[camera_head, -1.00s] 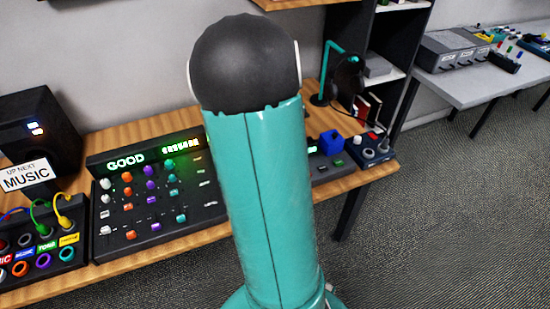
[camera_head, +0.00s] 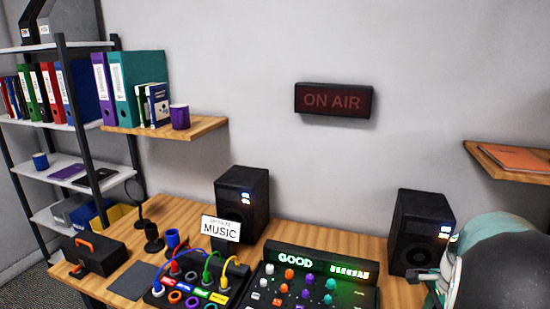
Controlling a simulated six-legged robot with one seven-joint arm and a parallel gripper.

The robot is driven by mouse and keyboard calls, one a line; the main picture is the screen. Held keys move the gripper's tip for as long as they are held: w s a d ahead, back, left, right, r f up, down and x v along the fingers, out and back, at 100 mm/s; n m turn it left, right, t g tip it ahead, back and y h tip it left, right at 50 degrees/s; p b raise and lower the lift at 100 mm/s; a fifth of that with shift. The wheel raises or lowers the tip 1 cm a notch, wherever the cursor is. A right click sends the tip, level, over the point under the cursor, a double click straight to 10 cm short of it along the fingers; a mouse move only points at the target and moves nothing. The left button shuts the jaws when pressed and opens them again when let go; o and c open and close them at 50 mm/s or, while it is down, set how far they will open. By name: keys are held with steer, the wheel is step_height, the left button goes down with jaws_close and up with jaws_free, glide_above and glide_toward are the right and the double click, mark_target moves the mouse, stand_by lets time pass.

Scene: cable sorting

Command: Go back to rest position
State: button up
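My arm shows at the lower right, with a teal and white link and a large dark joint near the camera. A small grey part, perhaps my gripper (camera_head: 428,275), sticks out to the left of it over the desk, beside the right speaker. Its fingers are too small and covered to tell open from shut, and I see nothing held. The patch box (camera_head: 158,300) has coloured rings on its front and red, blue, green and yellow cables along its top. The sign (camera_head: 221,229) behind it reads "MUSIC".
The wooden desk (camera_head: 180,207) carries a lit mixer (camera_head: 345,297) reading "GOOD", a left speaker (camera_head: 243,200), a right speaker (camera_head: 420,232) and a black toolbox (camera_head: 95,258). An unlit ON AIR sign (camera_head: 333,101) hangs on the wall. Wall shelves stand at left and right.

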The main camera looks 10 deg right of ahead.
steer(key=a+r+n+t, duration=0.1)
steer(key=a+r+n, duration=0.25)
steer(key=a, duration=0.25)
steer(key=w+a+r+n+t, duration=0.1)
steer(key=a+r+n, duration=0.25)
steer(key=a, duration=0.25)
steer(key=a+r+n+t, duration=0.1)
steer(key=a+r+n, duration=0.1)
steer(key=a+n, duration=0.3)
steer(key=s+a+r+n+t, duration=0.1)
steer(key=s+a+r+n, duration=0.1)
steer(key=a, duration=0.4)
steer(key=s+a+r+n, duration=0.2)
steer(key=s+a+n, duration=0.2)
steer(key=a+n, duration=0.3)
steer(key=shift+s+a+t, duration=0.3)
steer(key=shift+t, duration=0.1)
